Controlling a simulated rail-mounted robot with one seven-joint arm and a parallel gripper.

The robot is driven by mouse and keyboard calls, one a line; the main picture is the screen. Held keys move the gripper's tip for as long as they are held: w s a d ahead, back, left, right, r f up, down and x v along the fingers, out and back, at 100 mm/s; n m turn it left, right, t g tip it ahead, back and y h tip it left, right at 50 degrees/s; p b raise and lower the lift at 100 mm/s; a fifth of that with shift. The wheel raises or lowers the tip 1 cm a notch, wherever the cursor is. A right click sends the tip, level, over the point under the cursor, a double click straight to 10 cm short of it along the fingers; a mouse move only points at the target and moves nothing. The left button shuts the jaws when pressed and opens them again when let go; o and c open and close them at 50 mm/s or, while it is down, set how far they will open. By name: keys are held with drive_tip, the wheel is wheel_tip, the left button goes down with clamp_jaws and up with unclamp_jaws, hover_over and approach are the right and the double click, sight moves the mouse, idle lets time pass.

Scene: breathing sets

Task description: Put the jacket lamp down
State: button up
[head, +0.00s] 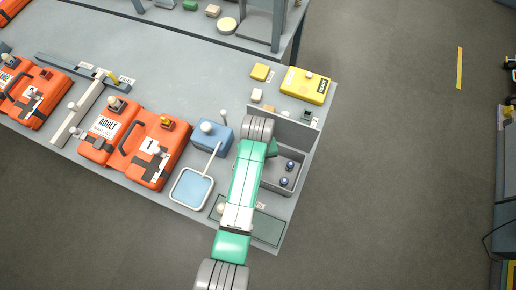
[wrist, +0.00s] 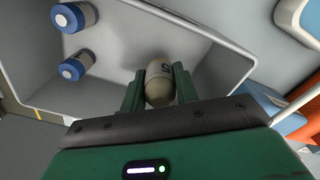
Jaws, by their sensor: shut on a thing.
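My gripper (wrist: 158,88) is shut on a small beige, rounded cylinder, which I take to be the jacket lamp (wrist: 160,84). It shows between the two green fingers in the wrist view, with a dark mark on its side. The gripper and lamp are over the grey bin (wrist: 205,28); I cannot tell whether the lamp touches the bin floor. In the head view my arm covers the lamp and the left part of the bin (head: 302,166). Two blue-and-white cylinders (wrist: 75,16) (wrist: 76,65) lie in the bin, apart from the lamp.
A blue box (head: 213,137) and a white-framed tray with a blue face (head: 191,188) stand left of my arm. Orange cases (head: 152,147) lie farther left. A yellow case (head: 305,86) is behind the bin. The table's right edge is close to the bin.

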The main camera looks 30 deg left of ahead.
drive_tip(key=shift+f, duration=1.25)
drive_tip(key=o, duration=1.1)
wheel_tip(320, 180, up, 12)
drive_tip(key=shift+r+p, duration=0.2)
drive_tip(key=shift+p, duration=0.7)
